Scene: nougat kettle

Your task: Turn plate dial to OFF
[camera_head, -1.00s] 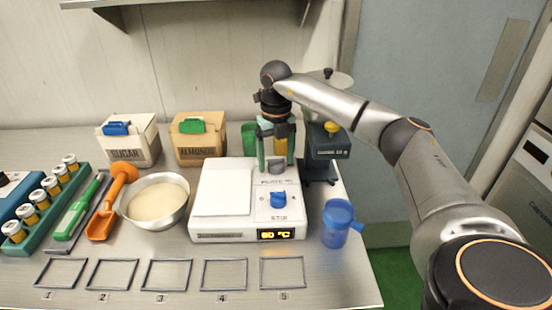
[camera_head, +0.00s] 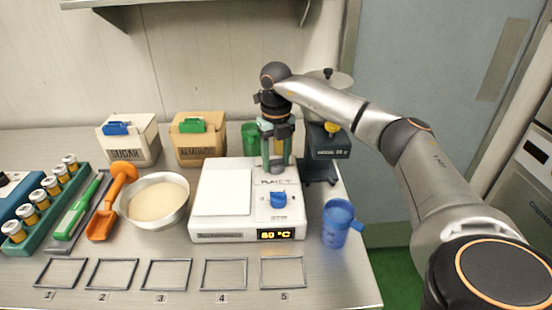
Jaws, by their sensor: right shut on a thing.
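A white hot plate (camera_head: 222,193) stands in the middle of the bench, with a lit display (camera_head: 276,234) that reads about 60 °C. My right gripper (camera_head: 276,163) points down at the back of its control panel, shut on the plate dial above the PLATE label. The fingers mostly hide the dial, so its pointer direction cannot be read. The blue STIR dial (camera_head: 278,199) sits in front of the fingers, free of them. My left gripper is not in view.
A blue jug (camera_head: 337,223) stands close right of the plate, and a metal bowl (camera_head: 155,200) close left. Behind are the sugar box (camera_head: 130,142), almonds box (camera_head: 198,140), green cup (camera_head: 250,138) and a dark grinder-like machine (camera_head: 328,145). Empty frames (camera_head: 225,273) line the front.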

